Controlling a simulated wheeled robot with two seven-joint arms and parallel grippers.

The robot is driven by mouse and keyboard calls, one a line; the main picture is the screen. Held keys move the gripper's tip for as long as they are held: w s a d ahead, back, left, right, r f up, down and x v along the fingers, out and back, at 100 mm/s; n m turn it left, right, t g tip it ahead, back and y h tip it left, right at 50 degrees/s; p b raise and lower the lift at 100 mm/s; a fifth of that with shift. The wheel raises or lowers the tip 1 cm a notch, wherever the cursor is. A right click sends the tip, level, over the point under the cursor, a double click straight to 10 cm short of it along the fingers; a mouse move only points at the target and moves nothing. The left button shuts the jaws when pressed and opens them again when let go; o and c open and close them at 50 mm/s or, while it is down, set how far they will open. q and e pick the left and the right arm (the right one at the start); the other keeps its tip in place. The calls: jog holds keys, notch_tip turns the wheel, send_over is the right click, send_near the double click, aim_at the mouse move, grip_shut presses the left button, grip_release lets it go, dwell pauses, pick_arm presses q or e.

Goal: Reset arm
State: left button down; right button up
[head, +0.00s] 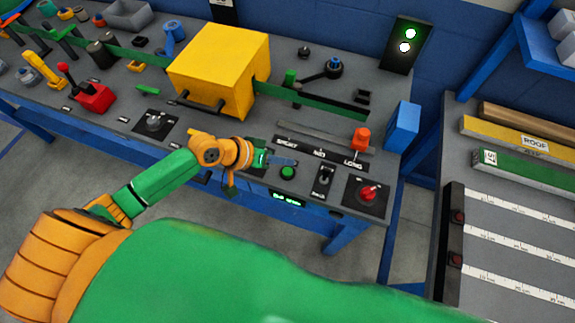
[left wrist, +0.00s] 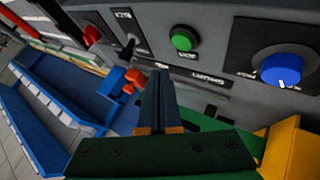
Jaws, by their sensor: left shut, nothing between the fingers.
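My left arm comes in from the left over the front of the grey control panel (head: 262,205). My left gripper (head: 283,161) is just above the panel's front part, close to the green button (head: 288,172) and apart from it as far as I can tell. In the left wrist view the two dark fingers (left wrist: 159,100) are shut together with nothing between them. The green button (left wrist: 183,40) shows beyond the fingertips, with a blue knob (left wrist: 283,68) to its right. My right gripper is in neither view.
A yellow box (head: 215,65) stands on the panel behind my gripper. A black switch (head: 325,176), a red knob (head: 368,193) and an orange lever (head: 360,138) are to its right. The signal box (head: 405,42) shows two lit lamps.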

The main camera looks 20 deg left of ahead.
pick_arm(q)
notch_tip(320, 180, up, 2)
jog(key=shift+r+p, duration=0.1)
jog(key=shift+p, duration=0.7)
